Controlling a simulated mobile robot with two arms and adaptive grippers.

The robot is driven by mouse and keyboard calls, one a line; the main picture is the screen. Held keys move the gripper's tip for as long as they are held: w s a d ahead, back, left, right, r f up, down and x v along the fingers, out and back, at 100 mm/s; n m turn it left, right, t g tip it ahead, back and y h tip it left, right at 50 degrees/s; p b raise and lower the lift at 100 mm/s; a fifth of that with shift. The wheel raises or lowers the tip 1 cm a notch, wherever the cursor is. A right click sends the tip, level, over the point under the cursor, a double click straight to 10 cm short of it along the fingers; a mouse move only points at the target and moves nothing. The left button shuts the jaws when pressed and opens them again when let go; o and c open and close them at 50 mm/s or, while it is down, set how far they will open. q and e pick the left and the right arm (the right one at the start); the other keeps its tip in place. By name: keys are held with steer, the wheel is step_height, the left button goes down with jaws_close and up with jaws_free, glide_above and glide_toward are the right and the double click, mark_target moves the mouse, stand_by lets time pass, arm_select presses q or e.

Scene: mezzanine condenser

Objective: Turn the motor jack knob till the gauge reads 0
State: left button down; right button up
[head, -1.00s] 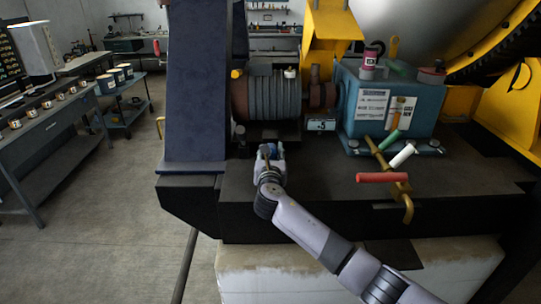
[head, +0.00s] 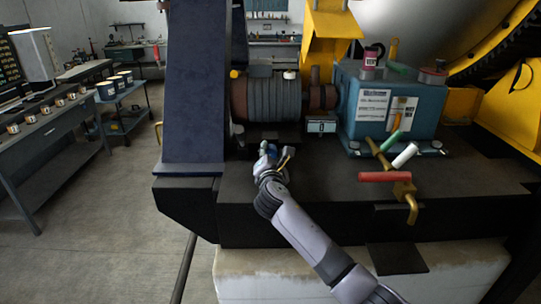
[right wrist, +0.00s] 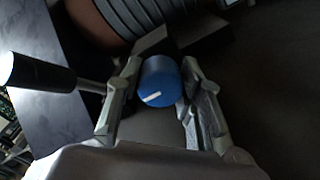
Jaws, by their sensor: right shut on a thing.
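The motor jack knob is a blue cylinder with a white mark; it shows in the right wrist view (right wrist: 160,82) between my fingers. My right gripper (right wrist: 163,72) is shut on it, one finger on each side. In the head view the right gripper (head: 273,154) is low in front of the ribbed motor (head: 270,98) and hides most of the knob. The gauge (head: 321,125) is a small pale-blue display right of the motor; its figure is too small to read surely. My left gripper is not in view.
A teal gearbox (head: 420,112) stands right of the motor. Red, white and green handles on a brass crank (head: 404,190) stick out in front of it. A dark blue upright panel (head: 195,90) is at left. A dark post (right wrist: 45,75) passes close by the gripper.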

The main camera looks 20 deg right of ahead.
steer(key=shift+f, duration=0.1)
stand_by(0.4)
steer(key=o, duration=1.2)
steer(key=shift+c, duration=0.2)
steer(key=shift+s, duration=0.1)
steer(key=v, duration=1.2)
